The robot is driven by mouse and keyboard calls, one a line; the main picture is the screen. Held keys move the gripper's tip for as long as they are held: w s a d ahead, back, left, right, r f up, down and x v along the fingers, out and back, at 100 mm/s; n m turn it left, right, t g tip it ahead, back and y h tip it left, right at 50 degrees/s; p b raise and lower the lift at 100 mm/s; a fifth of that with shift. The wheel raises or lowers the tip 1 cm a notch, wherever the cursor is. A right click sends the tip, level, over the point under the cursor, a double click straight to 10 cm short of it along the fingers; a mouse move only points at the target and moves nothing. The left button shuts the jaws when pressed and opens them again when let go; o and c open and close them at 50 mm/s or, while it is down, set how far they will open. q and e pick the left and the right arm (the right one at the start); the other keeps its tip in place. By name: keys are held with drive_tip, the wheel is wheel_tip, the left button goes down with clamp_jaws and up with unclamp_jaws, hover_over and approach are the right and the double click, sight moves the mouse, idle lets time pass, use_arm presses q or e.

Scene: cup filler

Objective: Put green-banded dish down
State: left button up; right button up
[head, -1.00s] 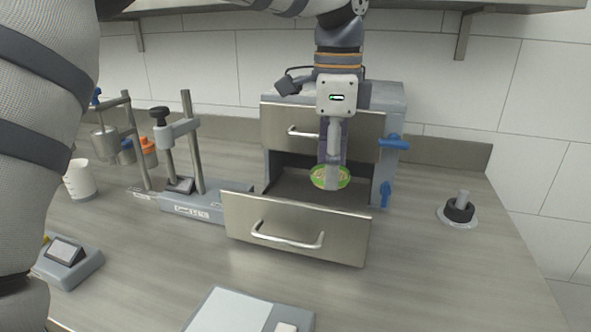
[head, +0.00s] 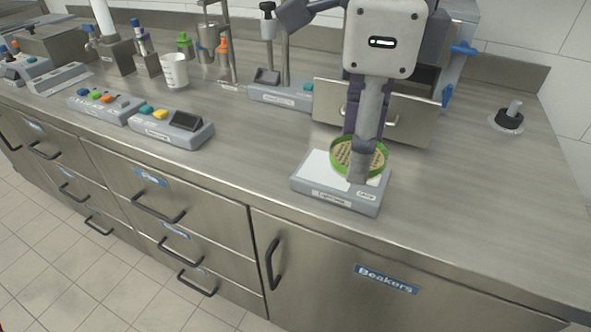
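The green-banded dish (head: 345,152) is a round shallow dish with a tan, patterned top, level or nearly so. My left gripper (head: 362,165) points down with its fingers closed at the dish's edge. The dish is over the white-topped pad with a grey base (head: 308,182); I cannot tell whether it touches the pad. The gripper hides part of the dish and pad. My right gripper is not in view.
A stand (head: 290,95), a beaker (head: 174,72) and a control box (head: 170,130) are to the left. A black knob-like fixture (head: 508,120) is at right. Counter is clear right of the pad.

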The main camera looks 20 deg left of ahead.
use_arm(q)
drive_tip(key=w+a+f, duration=0.2)
drive_tip(key=w+f, duration=0.1)
drive_tip(key=w, duration=0.1)
drive_tip(key=w+a+f, duration=0.1)
drive_tip(key=w+f, duration=0.2)
drive_tip(key=w, duration=0.1)
drive_tip(key=w+a+f+b, duration=0.1)
drive_tip(key=w+a+f, duration=0.1)
drive_tip(key=w+f, duration=0.1)
drive_tip(key=shift+w+a+f, duration=0.2)
drive_tip(key=shift+w+a, duration=0.15)
drive_tip(key=shift+w, duration=0.05)
drive_tip(key=shift+w+a+f, duration=0.1)
drive_tip(key=shift+w+f, duration=0.05)
drive_tip(key=shift+f, duration=0.75)
drive_tip(key=shift+w+a+f, duration=0.1)
drive_tip(key=shift+w+f, duration=0.05)
drive_tip(key=shift+f, duration=0.75)
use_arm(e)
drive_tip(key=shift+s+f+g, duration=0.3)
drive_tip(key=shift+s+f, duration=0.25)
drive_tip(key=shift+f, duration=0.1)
use_arm(q)
drive_tip(key=shift+f, duration=0.15)
drive_tip(key=o, duration=1)
wheel_tip(320, 180, up, 12)
drive_tip(key=shift+r, duration=0.2)
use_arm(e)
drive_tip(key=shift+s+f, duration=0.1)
